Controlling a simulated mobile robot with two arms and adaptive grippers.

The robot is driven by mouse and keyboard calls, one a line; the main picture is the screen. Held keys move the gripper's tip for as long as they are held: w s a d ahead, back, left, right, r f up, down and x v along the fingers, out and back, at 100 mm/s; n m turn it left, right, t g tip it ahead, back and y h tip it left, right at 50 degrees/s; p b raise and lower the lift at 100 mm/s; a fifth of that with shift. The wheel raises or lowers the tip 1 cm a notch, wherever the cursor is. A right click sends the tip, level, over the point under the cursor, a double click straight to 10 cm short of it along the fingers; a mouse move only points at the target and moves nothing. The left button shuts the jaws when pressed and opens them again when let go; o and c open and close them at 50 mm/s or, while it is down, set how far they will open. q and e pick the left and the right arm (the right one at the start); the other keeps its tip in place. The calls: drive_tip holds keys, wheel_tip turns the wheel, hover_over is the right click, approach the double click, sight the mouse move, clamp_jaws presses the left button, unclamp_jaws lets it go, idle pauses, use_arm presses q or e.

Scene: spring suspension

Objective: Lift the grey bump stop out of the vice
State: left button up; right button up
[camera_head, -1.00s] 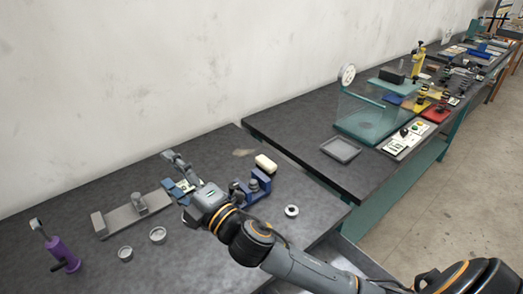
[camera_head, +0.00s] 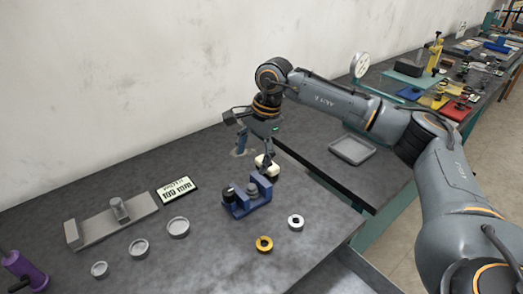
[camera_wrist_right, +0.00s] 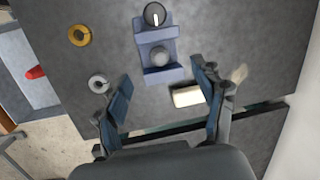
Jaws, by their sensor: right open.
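The blue vice (camera_head: 240,208) stands on the dark bench. The grey bump stop (camera_head: 252,188) is upright between its jaws. The wrist view shows the bump stop (camera_wrist_right: 160,56) from above as a round grey top in the vice (camera_wrist_right: 158,37). My right gripper (camera_head: 257,156) is above and just behind the vice, pointing down. In the wrist view its two fingers (camera_wrist_right: 161,80) are spread wide and empty, with the bump stop ahead of the gap between them. It is not touching the bump stop. My left gripper is not in view.
A cream block (camera_head: 268,168) lies close behind the vice, near the right fingers. A gold ring (camera_head: 264,244) and a silver ring (camera_head: 296,222) lie in front. Grey cups (camera_head: 178,227), a grey fixture (camera_head: 110,218) and a label card (camera_head: 177,190) are to the left.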

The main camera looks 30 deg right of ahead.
sight(251, 187)
drive_tip(key=shift+h, duration=0.3)
drive_tip(key=f+p, duration=0.1)
drive_tip(key=f, duration=0.3)
drive_tip(key=w+f, duration=0.1)
drive_tip(key=f, duration=0.3)
drive_tip(key=f+p, duration=0.1)
drive_tip(key=f, duration=0.4)
drive_tip(key=shift+w+d+p, duration=0.15)
drive_tip(key=shift+w+p, duration=0.1)
drive_tip(key=shift+p, duration=0.1)
drive_tip(key=shift+c, duration=0.2)
drive_tip(key=c, duration=1.2)
drive_tip(key=o, duration=0.4)
drive_tip(key=c, duration=0.4)
drive_tip(key=shift+a, duration=0.2)
